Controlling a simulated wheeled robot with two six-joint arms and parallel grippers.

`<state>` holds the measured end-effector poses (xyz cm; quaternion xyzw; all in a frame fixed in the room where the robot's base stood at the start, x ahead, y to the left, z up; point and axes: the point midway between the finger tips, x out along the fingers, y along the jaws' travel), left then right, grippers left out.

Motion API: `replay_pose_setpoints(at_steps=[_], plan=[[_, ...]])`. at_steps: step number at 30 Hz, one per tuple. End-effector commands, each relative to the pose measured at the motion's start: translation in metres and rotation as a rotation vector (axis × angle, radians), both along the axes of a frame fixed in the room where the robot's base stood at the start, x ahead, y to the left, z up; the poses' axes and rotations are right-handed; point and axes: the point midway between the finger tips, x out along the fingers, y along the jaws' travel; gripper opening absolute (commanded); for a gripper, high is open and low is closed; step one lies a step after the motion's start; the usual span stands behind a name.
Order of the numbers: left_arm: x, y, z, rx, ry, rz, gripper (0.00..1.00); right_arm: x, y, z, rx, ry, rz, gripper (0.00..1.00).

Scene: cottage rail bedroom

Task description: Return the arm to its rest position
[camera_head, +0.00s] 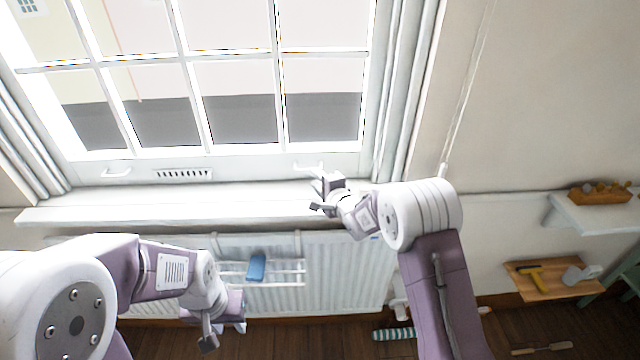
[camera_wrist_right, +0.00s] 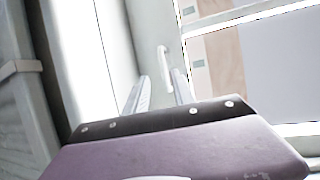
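My right arm reaches in from the lower right in the head view. Its gripper (camera_head: 318,194) is at the front of the window sill, below the right window handle (camera_head: 309,166). In the right wrist view its two fingers (camera_wrist_right: 160,92) stand apart with nothing between them. The white handle also shows beyond the fingertips in the wrist view (camera_wrist_right: 163,62). My left gripper (camera_head: 224,336) hangs low in front of the radiator, its fingers apart and empty.
The white sill (camera_head: 130,207) runs under the closed-looking window. A radiator (camera_head: 345,265) below carries a rack with a blue item (camera_head: 257,267). At right are a wall shelf (camera_head: 600,214) and a wooden board (camera_head: 545,281) with tools. Room is free between the arms.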

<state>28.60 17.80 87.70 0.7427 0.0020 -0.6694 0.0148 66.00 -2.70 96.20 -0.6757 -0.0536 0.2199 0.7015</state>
Motion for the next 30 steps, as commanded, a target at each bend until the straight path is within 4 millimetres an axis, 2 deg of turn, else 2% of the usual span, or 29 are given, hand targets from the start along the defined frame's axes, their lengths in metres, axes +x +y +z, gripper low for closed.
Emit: replay_pose_setpoints(at_steps=[6, 20, 23, 26, 27, 28, 29, 30], plan=[[0.0, 0.0, -0.001, 0.0, 0.0, 0.0, 0.36, -0.021, -0.009, 0.004, -0.002, 0.002, 0.0, 0.3], [0.0, 0.0, 0.001, 0.0, 0.0, 0.0, 0.36, -0.022, -0.011, 0.007, -0.001, 0.0, -0.003, 0.3], [0.0, 0.0, 0.008, 0.0, 0.0, 0.0, 0.36, -0.018, -0.018, 0.035, 0.004, -0.035, -0.015, 0.3], [0.0, 0.0, 0.021, 0.0, 0.0, 0.0, 0.36, -0.022, -0.035, 0.096, 0.017, -0.1, -0.045, 0.3], [0.0, 0.0, 0.029, 0.0, 0.0, 0.0, 0.36, -0.03, -0.049, 0.122, 0.018, -0.105, -0.079, 0.3], [0.0, 0.0, 0.034, 0.0, 0.0, 0.0, 0.36, -0.04, -0.062, 0.132, -0.01, -0.082, -0.108, 0.3], [0.0, 0.0, 0.038, 0.0, 0.0, 0.0, 0.36, -0.051, -0.076, 0.134, -0.068, -0.048, -0.134, 0.3], [0.0, 0.0, 0.043, 0.0, 0.0, 0.0, 0.36, -0.072, -0.094, 0.128, -0.18, 0.015, -0.158, 0.3]])
